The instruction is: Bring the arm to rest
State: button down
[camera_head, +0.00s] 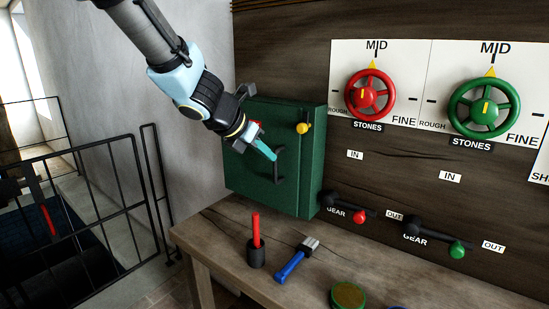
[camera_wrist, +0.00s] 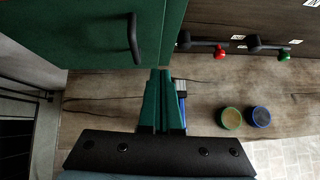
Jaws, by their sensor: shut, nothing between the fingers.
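My arm reaches in from the upper left in the head view, with my gripper (camera_head: 270,155) in front of a green cabinet (camera_head: 300,180). In that picture its teal fingertips overlap the area beside the black door handle (camera_head: 280,166). In the wrist view my gripper (camera_wrist: 160,72) points forward with both fingers together and nothing between them. The handle (camera_wrist: 133,38) shows up and left of the fingertips there, apart from them. The cabinet door looks closed.
A wooden bench (camera_head: 225,240) holds a black cup (camera_head: 256,254) with a red stick, a blue-handled brush (camera_head: 290,266) and a green-rimmed bowl (camera_head: 348,295). Red (camera_head: 369,95) and green (camera_head: 484,108) wheels and gear levers (camera_head: 345,206) line the wall. A black railing (camera_head: 95,200) stands left.

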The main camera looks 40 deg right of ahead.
jog(key=w+a+f+m+y, duration=0.1)
jog(key=w+a+f+m, duration=0.15)
jog(key=a, duration=0.55)
jog(key=w+a+f+m+t+y, duration=0.1)
jog(key=w+a+f+m+y, duration=0.1)
jog(key=a+m, duration=0.35)
jog(key=w+a+f+m+y, duration=0.1)
jog(key=w+a+f+m, duration=0.1)
jog(key=a, duration=0.8)
jog(key=s+a+f+m+y, duration=0.2)
jog(key=a+m, duration=0.3)
jog(key=a, duration=0.6)
jog(key=s+a+f+m+y, duration=0.1)
jog(key=a+f+m+y, duration=0.1)
jog(key=a+m, duration=0.4)
jog(key=a+y, duration=0.1)
jog(key=a, duration=0.4)
jog(key=shift+s+a+g, duration=0.15)
jog(key=shift+s+g, duration=0.25)
jog(key=c, duration=1.6)
grip_release()
